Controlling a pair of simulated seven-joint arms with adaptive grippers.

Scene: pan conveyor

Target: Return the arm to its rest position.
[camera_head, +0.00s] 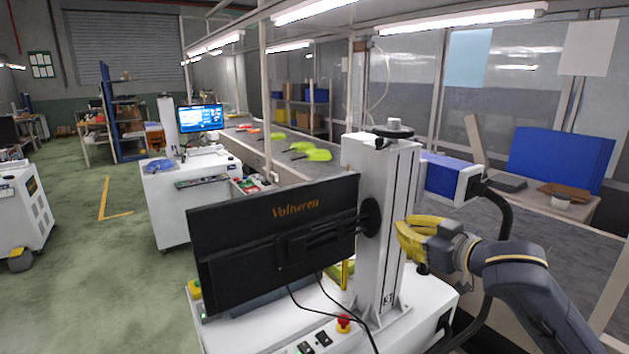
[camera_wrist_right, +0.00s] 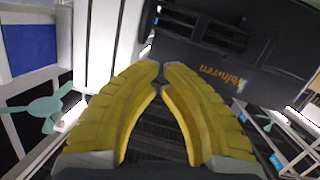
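My right arm comes in from the lower right in the head view. Its yellow-fingered right gripper (camera_head: 402,240) is beside the white column of the machine, apart from the blue box. In the right wrist view the two yellow fingers of the right gripper (camera_wrist_right: 161,68) nearly meet at the tips. Nothing shows between them. They point towards the black monitor (camera_wrist_right: 235,45) and the white column (camera_wrist_right: 105,40). My left gripper and left arm are not in view.
The black monitor (camera_head: 275,243) and white column (camera_head: 378,220) stand close to the gripper's left. A blue-and-white box (camera_head: 448,178) is just above it. Lime-green pans (camera_head: 316,154) lie on the grey conveyor (camera_head: 285,166) behind. Black cables hang nearby. Open green floor (camera_head: 95,270) lies left.

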